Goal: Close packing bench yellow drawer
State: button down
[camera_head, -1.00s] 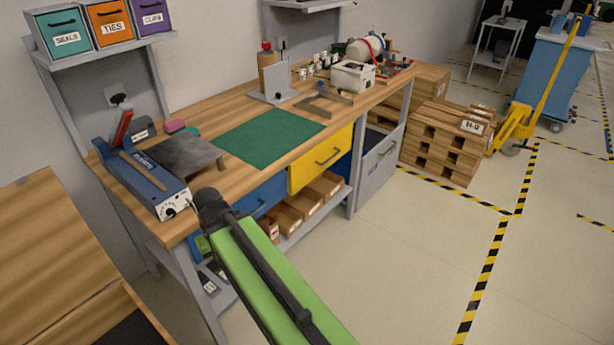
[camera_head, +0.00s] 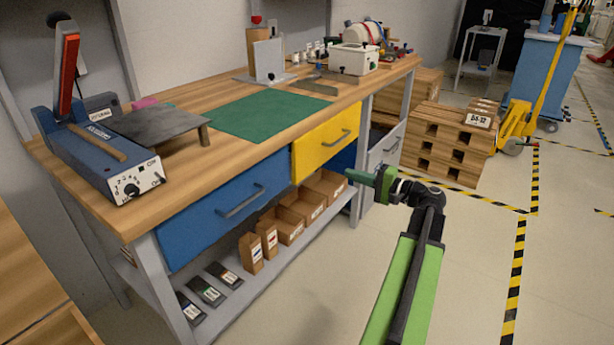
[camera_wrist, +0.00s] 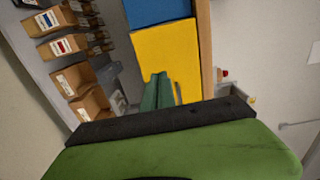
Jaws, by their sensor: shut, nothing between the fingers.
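The packing bench (camera_head: 190,172) has a yellow drawer (camera_head: 315,150) with a grey bar handle (camera_head: 337,139), under the tabletop to the right of a blue drawer (camera_head: 225,208). I cannot tell clearly how far the yellow drawer stands out. My gripper (camera_head: 352,175) is shut and empty, in front of the bench, to the right of and lower than the yellow front in the head view. In the wrist view the green fingers (camera_wrist: 158,90) are together and overlap the lower part of the yellow front (camera_wrist: 165,52). Contact cannot be seen.
Small cardboard bins (camera_head: 291,226) stand on the lower shelf. The floor (camera_head: 470,240) to the right is clear apart from striped tape.

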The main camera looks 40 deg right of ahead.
aim_at(311, 158)
jog(key=x, duration=0.9)
jog(key=d+x, duration=0.1)
jog(key=x, duration=0.3)
jog(key=shift+w+r, duration=0.3)
jog(key=shift+r, duration=0.05)
